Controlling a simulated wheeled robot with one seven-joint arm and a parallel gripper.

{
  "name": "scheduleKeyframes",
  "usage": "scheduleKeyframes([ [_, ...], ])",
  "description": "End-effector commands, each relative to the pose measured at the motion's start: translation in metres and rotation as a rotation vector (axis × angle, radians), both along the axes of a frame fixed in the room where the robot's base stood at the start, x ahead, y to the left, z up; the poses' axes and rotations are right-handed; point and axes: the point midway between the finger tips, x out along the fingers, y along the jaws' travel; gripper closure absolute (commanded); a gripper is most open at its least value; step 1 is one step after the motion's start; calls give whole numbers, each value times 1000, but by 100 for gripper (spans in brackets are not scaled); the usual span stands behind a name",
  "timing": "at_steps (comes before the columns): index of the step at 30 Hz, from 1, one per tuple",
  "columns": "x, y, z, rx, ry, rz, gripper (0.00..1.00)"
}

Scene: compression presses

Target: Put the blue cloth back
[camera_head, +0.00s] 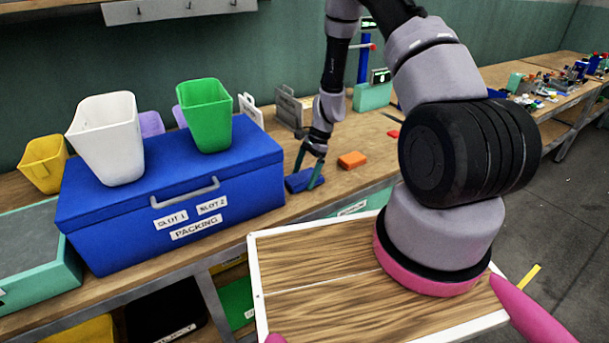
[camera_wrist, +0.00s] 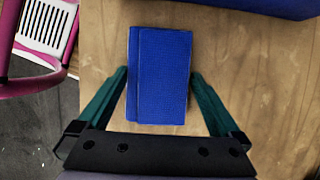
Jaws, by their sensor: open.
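The blue cloth (camera_head: 301,180) is a flat folded rectangle lying on the wooden bench, just right of the blue packing box. It also shows in the wrist view (camera_wrist: 160,72), lying between my green fingers. My gripper (camera_head: 310,176) points down over the cloth with its fingers open, one on each side of it. Whether the fingertips touch the bench cannot be told.
The blue packing box (camera_head: 215,205) stands close on the left, with a white bin (camera_head: 108,140) and a green bin (camera_head: 205,115) on top. An orange block (camera_head: 352,160) lies right of the cloth. Grey holders (camera_head: 288,108) stand behind.

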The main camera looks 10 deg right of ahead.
Motion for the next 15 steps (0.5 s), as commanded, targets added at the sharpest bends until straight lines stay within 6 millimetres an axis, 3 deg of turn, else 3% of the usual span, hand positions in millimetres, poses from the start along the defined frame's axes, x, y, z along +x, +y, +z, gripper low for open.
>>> scheduleKeyframes([
  [5,4,-7,19,-1,-4,-1,0],
  [15,12,-33,85,-1,-4,-2,0],
])
